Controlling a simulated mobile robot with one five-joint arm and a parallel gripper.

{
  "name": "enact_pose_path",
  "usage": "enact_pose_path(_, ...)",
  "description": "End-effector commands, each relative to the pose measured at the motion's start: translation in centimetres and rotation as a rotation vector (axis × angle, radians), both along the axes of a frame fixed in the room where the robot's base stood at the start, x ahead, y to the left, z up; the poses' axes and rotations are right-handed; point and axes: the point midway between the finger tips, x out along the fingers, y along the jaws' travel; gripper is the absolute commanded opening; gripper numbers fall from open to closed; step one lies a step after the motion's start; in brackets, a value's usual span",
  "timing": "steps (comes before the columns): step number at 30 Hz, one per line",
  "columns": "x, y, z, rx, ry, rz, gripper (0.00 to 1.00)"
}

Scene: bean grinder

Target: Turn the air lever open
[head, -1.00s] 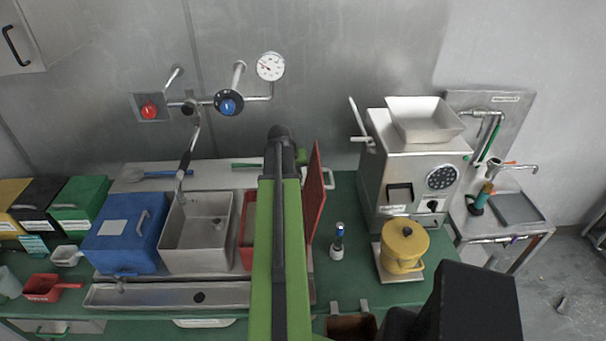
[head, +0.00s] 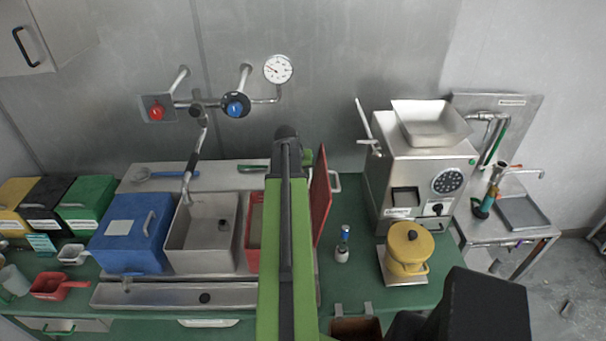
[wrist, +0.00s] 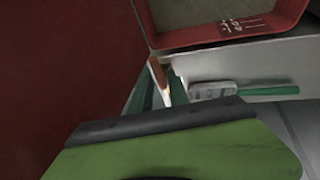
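I cannot pick out the air lever for certain. On the right, a steel panel (head: 520,105) carries a pipe with a green upright piece (head: 494,142), which may be the lever or a hose. My arm reaches forward over the counter in the head view, and its dark end (head: 287,140) is beside the raised red lid, far left of that panel. The wrist view shows a green part with a dark edge (wrist: 160,122) close to the camera. My fingertips cannot be made out, and nothing held is visible.
A red lid (head: 321,195) stands upright just right of my arm; it fills the left of the wrist view (wrist: 60,65). A steel grinder (head: 420,175) and yellow canister (head: 407,250) stand between my arm and the panel. A green-handled brush (wrist: 240,90) lies near the red bin (wrist: 225,30).

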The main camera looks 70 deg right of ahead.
Motion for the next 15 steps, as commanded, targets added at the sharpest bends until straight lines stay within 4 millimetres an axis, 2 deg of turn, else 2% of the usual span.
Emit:
enact_pose_path(1,0.0,0.4,1.4,0.000,0.000,0.001,0.22)
enact_pose_path(15,0.2,5.1,11.8,0.000,0.000,0.001,0.22)
